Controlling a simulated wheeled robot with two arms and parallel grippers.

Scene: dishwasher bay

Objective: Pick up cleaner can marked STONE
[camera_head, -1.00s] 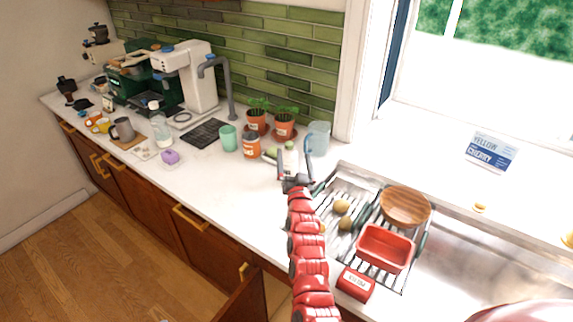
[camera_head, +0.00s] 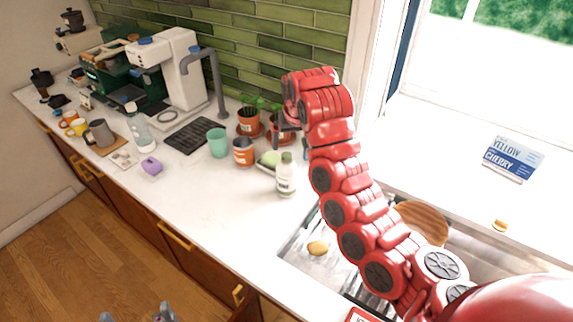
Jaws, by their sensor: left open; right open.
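No STONE marking is readable from here. A white bottle (camera_head: 286,177) with a label stands upright on the counter right of centre. An orange can (camera_head: 243,153) with a dark top and pale label stands left of it. I cannot tell which is the STONE cleaner can. My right gripper (camera_head: 287,132) is open and raised behind the white bottle, near the potted plants, partly hidden by its own red arm. It appears to hold nothing. My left gripper (camera_head: 138,316) is open at the bottom edge, over the floor side, with only its tips showing.
A green cup (camera_head: 217,142), potted plants (camera_head: 249,121) and a faucet-like grey pipe (camera_head: 216,80) stand close by. A purple item (camera_head: 151,166) lies further left. Front counter centre is clear.

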